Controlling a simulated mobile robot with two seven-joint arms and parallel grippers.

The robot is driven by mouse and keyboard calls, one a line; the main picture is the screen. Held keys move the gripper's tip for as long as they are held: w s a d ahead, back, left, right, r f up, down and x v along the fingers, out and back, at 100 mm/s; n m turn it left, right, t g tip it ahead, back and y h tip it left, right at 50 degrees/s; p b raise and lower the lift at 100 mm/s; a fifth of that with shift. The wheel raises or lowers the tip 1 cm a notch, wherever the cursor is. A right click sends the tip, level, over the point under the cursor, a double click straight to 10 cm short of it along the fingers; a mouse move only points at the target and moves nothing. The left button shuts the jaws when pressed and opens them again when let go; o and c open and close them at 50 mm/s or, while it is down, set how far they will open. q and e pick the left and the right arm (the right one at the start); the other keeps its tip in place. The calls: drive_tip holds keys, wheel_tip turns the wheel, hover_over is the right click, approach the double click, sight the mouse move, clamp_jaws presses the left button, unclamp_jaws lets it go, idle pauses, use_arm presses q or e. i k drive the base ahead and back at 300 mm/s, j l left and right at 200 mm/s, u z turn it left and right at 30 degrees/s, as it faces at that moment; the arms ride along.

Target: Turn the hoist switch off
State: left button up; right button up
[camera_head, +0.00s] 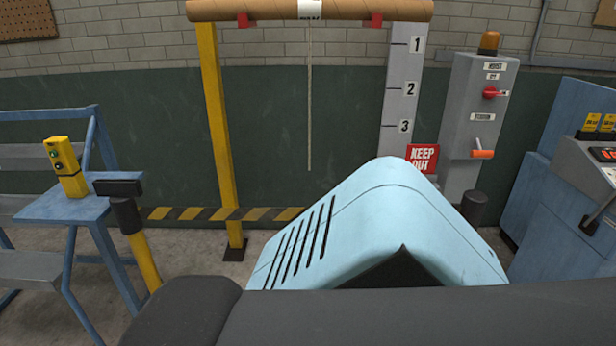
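A grey switch cabinet (460,125) stands at the back right, with an amber lamp (489,42) on top. Its upper plate seems to read HOIST. Below that plate is a red switch (490,92) whose handle appears to point right, toward a small label too small to read. Another small plate sits above the switch.
A red KEEP OUT sign (422,158) hangs left of the cabinet. Blue consoles (560,200) stand to its right. A yellow button box (65,168) sits on blue steps (62,207).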

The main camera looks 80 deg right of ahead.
sight(490, 92)
drive_tip(key=z, duration=3.55)
drive_tip(key=i+l+u, duration=0.1)
drive_tip(key=i+l, duration=0.35)
drive_tip(key=l, duration=0.15)
drive_tip(key=i+l+u, duration=0.25)
drive_tip(key=i+l, duration=0.15)
drive_tip(key=l, duration=0.2)
drive_tip(key=i+l+u, duration=0.1)
drive_tip(key=l, duration=0.25)
drive_tip(key=i+l, duration=0.25)
drive_tip(key=i+l+u, duration=0.15)
drive_tip(key=l, duration=0.3)
drive_tip(key=i+l+u, duration=0.1)
drive_tip(key=l, duration=0.3)
drive_tip(key=i, duration=0.1)
